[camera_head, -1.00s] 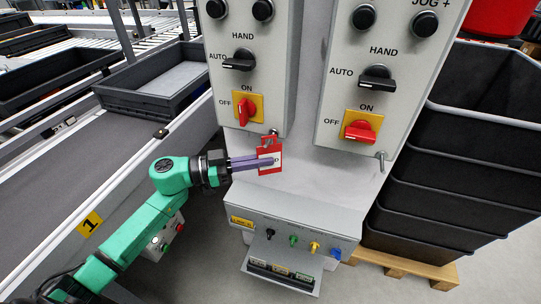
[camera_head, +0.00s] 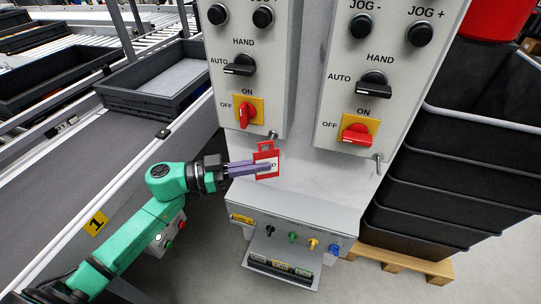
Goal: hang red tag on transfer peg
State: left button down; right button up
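My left gripper (camera_head: 268,166) reaches in from the left with its purple fingers on the red tag (camera_head: 266,152), which has a white label. The tag is upright in front of the cabinet, just below the peg (camera_head: 273,135) under the left panel. Whether the tag's top touches that peg I cannot tell. A second peg (camera_head: 378,159) sticks out under the right panel and is bare. Neither peg carries a readable name. The fingers cover part of the label. My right gripper is not in view.
The left panel (camera_head: 262,96) and right panel (camera_head: 362,101) carry knobs and red switches on yellow plates. A sloped box (camera_head: 290,222) with coloured sockets juts out below. Stacked black crates (camera_head: 440,185) stand on the right, a conveyor (camera_head: 85,165) on the left.

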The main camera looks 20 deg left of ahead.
pick_arm(q)
jog(key=shift+s+r, duration=0.15)
jog(key=shift+s, duration=0.15)
jog(key=shift+s+a+p, duration=0.15)
jog(key=shift+s+p, duration=1.75)
jog(key=shift+s, duration=0.3)
jog(key=shift+r, duration=0.1)
notch_tip(320, 180, up, 8)
jog(key=s+a+n+t+y+p, duration=0.1)
jog(key=a+n+t+y+p, duration=0.1)
jog(key=n+t+y+p, duration=0.4)
jog(key=shift+s+a+n+t+y, duration=0.15)
jog(key=shift+a+n+t+y, duration=0.25)
jog(key=shift+t+y, duration=0.3)
jog(key=shift+s+d, duration=0.1)
